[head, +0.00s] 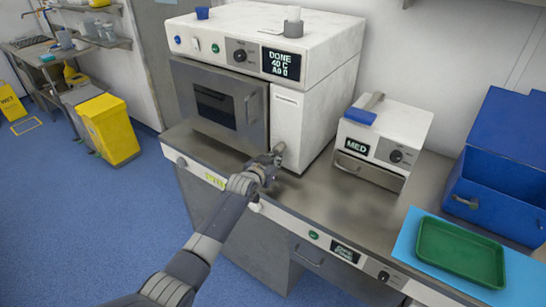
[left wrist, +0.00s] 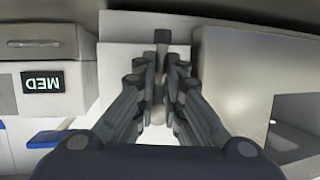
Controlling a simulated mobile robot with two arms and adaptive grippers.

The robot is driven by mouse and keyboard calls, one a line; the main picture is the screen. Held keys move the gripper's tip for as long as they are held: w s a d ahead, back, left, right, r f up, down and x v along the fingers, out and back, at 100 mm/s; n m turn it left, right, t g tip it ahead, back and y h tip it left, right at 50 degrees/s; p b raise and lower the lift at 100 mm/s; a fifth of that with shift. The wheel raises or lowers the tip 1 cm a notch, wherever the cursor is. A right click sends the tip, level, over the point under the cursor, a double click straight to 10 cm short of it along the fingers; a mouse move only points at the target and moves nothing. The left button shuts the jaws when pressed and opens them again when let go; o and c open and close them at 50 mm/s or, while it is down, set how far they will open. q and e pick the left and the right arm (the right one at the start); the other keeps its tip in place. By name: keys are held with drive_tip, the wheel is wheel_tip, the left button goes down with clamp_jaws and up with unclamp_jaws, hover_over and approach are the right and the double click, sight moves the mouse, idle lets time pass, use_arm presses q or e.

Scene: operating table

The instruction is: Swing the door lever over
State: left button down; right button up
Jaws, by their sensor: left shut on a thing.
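A white steriliser (head: 310,92) stands on the steel counter with its grey door (head: 205,101) closed. A short grey lever (head: 280,147) sticks out low on its front panel, right of the door. My left gripper (head: 272,158) is at this lever. In the left wrist view the fingers (left wrist: 160,82) of my left gripper close around the dark bar of the lever (left wrist: 161,38), whose end shows beyond the fingertips. The lower part of the lever is hidden between the fingers. My right gripper is in neither view.
A small white MED unit (head: 385,137) stands right of the steriliser. Further right are a blue bin (head: 490,195) and a green tray (head: 461,250) on a light blue mat (head: 408,240). The steel counter (head: 315,195) in front of the MED unit is bare.

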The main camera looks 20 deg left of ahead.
use_arm(q)
drive_tip(key=shift+d+n, duration=0.1)
drive_tip(key=shift+n, duration=0.2)
idle(0.4)
drive_tip(key=c, duration=1.7)
unclamp_jaws()
drive_tip(key=v, duration=1.2)
